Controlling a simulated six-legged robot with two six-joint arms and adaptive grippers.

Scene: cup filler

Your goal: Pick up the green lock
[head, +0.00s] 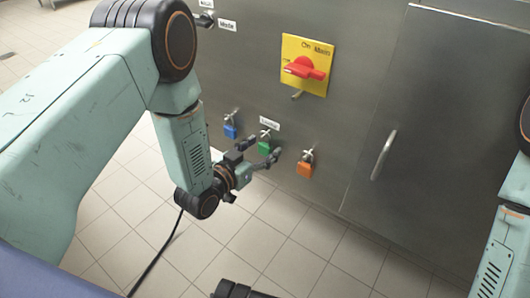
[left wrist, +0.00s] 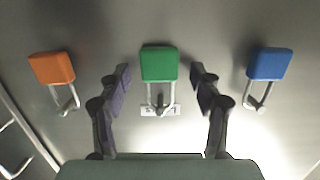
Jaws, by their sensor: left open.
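The green lock (head: 264,148) hangs by its shackle on the metal panel, between a blue lock and an orange lock. My left gripper (head: 260,152) is open in front of it, with one finger on each side of the lock in the picture. In the left wrist view the green lock (left wrist: 159,64) appears upside down, centred between the two spread fingers (left wrist: 161,76). I see a gap on both sides, and the fingers do not appear to touch it.
The blue lock (head: 231,131) and orange lock (head: 305,169) hang close on either side. A red rotary switch on a yellow plate (head: 318,52) is above. A door handle (head: 383,155) sticks out at the right.

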